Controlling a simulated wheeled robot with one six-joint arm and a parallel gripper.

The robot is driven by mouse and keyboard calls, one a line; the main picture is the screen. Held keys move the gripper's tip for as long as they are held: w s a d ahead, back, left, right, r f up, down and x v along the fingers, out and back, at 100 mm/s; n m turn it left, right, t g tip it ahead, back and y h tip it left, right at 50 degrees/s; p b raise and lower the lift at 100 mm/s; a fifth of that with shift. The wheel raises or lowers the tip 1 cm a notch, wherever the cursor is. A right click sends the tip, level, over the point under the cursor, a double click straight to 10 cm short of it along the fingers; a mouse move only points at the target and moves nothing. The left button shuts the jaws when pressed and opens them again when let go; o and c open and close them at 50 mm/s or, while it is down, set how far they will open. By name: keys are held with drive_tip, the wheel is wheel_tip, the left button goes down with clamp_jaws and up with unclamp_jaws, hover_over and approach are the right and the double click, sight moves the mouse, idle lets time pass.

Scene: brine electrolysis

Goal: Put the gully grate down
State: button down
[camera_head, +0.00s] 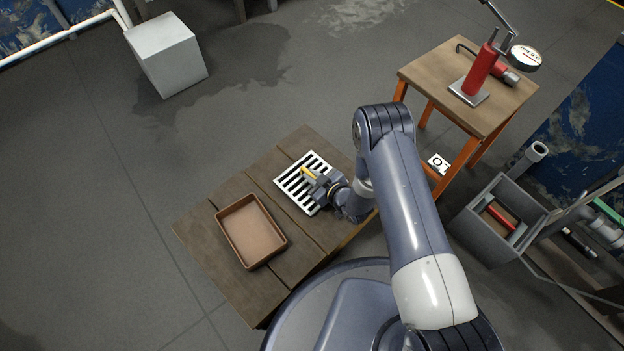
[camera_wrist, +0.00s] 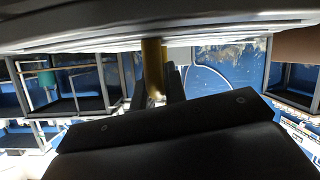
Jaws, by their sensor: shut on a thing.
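The gully grate (camera_head: 297,189) is a pale slotted plate with a yellow handle (camera_head: 308,172). In the head view it shows over the right part of a brown wooden table. My gripper (camera_head: 316,178) is at the grate's right side, shut on the yellow handle. In the wrist view the yellow handle (camera_wrist: 153,68) stands between my fingers, and the grate's pale underside or edge (camera_wrist: 150,38) spans the top. Whether the grate touches the table cannot be told. My fingertips are partly hidden in the head view.
The wooden table (camera_head: 222,290) also carries a brown rectangular tray (camera_head: 252,232) left of the grate. A smaller table (camera_head: 430,72) with a red hand pump (camera_head: 481,70) stands at the upper right. A grey bin (camera_head: 490,225) is at the right. A white block (camera_head: 168,55) stands on the floor.

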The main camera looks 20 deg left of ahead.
drive_tip(key=shift+f, duration=0.4)
drive_tip(key=c, duration=1.5)
unclamp_jaws()
drive_tip(key=shift+o, duration=0.2)
drive_tip(key=shift+r, duration=0.15)
drive_tip(key=p+v, duration=0.5)
drive_tip(key=v, duration=0.5)
drive_tip(key=shift+s+d+r, duration=0.15)
drive_tip(key=shift+d+r, duration=0.1)
drive_tip(key=shift+d, duration=0.05)
drive_tip(key=shift+s+d+r, duration=0.15)
drive_tip(key=shift+s+d, duration=0.15)
drive_tip(key=shift+d, duration=0.25)
